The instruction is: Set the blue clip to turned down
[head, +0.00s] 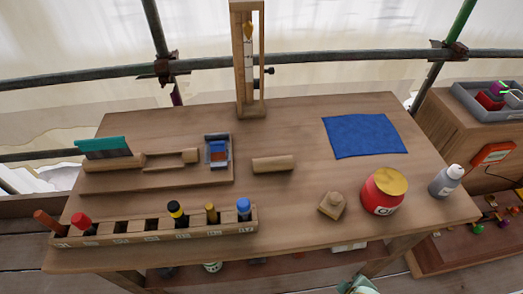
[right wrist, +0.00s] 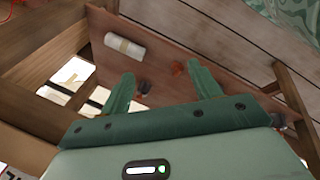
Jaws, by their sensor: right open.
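A small blue and grey fitting with a reddish-brown middle (head: 217,150) sits at the right end of a wooden board (head: 190,180) on the left half of the bench. It may be the blue clip; its setting is too small to tell. My right gripper (right wrist: 163,88) is open and empty in the right wrist view, its green fingers apart over a lower wooden shelf. A green part of my right arm shows at the bottom edge of the head view, below the bench's front edge and far from the fitting. My left gripper is not in view.
A rack (head: 150,228) of colour-topped tools lines the front left. A wooden cylinder (head: 273,164), blue cloth (head: 365,136), wooden block (head: 332,206), red jar (head: 383,191) and bottle (head: 446,181) stand rightward. A tall wooden frame (head: 238,60) rises at the back.

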